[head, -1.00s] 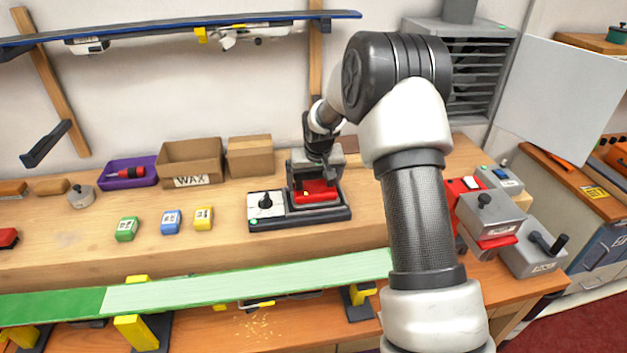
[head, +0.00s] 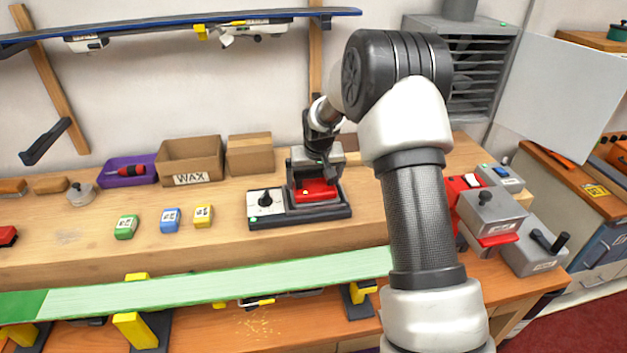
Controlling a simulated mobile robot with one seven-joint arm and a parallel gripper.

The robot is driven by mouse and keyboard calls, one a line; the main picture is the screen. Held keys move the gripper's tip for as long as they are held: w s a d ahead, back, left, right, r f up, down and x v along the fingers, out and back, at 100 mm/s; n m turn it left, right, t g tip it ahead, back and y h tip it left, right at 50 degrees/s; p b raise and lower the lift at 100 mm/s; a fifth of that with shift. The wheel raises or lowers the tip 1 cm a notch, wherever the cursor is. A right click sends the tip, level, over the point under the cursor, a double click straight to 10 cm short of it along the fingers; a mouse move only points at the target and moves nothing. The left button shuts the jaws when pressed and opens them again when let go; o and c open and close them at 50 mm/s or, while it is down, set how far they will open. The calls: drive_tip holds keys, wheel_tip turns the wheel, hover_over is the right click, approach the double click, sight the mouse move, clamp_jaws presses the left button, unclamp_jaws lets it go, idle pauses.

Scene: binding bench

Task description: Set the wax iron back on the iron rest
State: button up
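A black-based unit (head: 331,213) stands on the back bench, with a white dial panel on its left and a red block (head: 316,189) with a grey upright on its right. This looks like the iron rest with the wax iron at it, but I cannot tell clearly where one ends and the other begins. My gripper (head: 326,168) points down at the grey and red part from above. Its fingers are small, dark and partly merged with what lies behind, so I cannot tell whether they are open or closed on a handle.
A green board (head: 220,283) with a pale stretch lies across yellow-topped supports in front. Green, blue (head: 170,220) and yellow blocks sit left of the unit. A WAX box (head: 190,163) and purple tray (head: 127,180) stand behind. Grey machines (head: 492,215) stand at right.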

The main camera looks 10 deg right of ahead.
drive_tip(key=v, duration=1.7)
drive_tip(key=s+r, duration=1)
drive_tip(key=s, duration=0.5)
drive_tip(key=shift+t, duration=0.6)
drive_tip(key=s, duration=0.6)
drive_tip(key=s+p, duration=0.1)
drive_tip(key=s, duration=0.5)
drive_tip(key=s+f, duration=0.1)
drive_tip(key=s, duration=0.6)
drive_tip(key=shift+s, duration=0.1)
